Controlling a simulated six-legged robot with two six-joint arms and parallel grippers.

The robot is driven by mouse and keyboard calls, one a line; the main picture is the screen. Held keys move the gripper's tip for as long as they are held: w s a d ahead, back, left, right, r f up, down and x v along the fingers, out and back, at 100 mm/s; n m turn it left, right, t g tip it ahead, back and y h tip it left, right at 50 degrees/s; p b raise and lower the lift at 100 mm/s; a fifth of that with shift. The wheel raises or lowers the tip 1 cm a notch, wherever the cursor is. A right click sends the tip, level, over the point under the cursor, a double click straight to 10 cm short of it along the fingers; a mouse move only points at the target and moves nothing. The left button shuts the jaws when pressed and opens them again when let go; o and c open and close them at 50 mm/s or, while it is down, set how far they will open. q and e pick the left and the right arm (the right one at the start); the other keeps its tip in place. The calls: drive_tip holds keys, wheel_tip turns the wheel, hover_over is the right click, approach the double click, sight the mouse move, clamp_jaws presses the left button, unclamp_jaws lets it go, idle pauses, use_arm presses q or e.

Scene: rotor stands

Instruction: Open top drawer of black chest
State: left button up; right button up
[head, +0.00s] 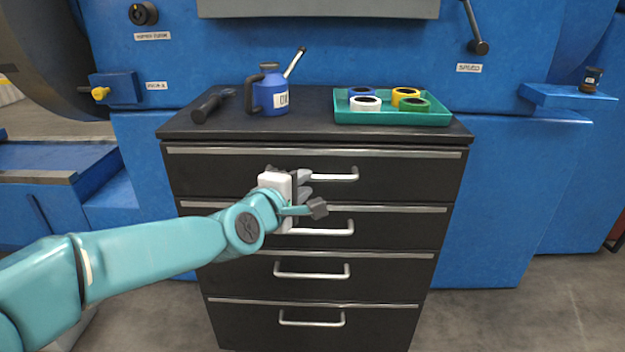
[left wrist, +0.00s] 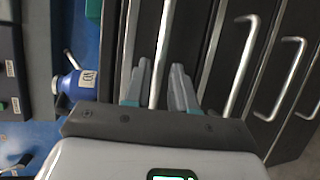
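The black chest (head: 215,235) stands in front of me with its drawers closed. The top drawer (head: 410,172) is flush, and its pale bar handle (head: 342,177) shows to the right of my left gripper (head: 307,182). The gripper hides the handle's left part. In the left wrist view, the two grey fingers of the left gripper (left wrist: 160,66) are apart, with the top handle (left wrist: 164,35) running between them. A gap shows beside the bar; I cannot tell whether either finger touches it. My right gripper is in neither view.
On the chest top are a dark hand tool (head: 208,106), a blue oil can (head: 270,92) and a green tray (head: 350,117) holding several coloured rings. A blue machine (head: 400,62) stands behind. Lower handles (head: 312,274) stick out below. Grey floor (head: 560,300) is clear at right.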

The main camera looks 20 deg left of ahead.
sight(311, 179)
use_arm(q)
drive_tip(key=x, duration=0.4)
drive_tip(key=shift+w, duration=0.4)
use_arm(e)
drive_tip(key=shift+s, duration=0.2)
use_arm(q)
clamp_jaws()
drive_tip(key=shift+s+d+f, duration=0.1)
drive_tip(key=shift+s, duration=0.05)
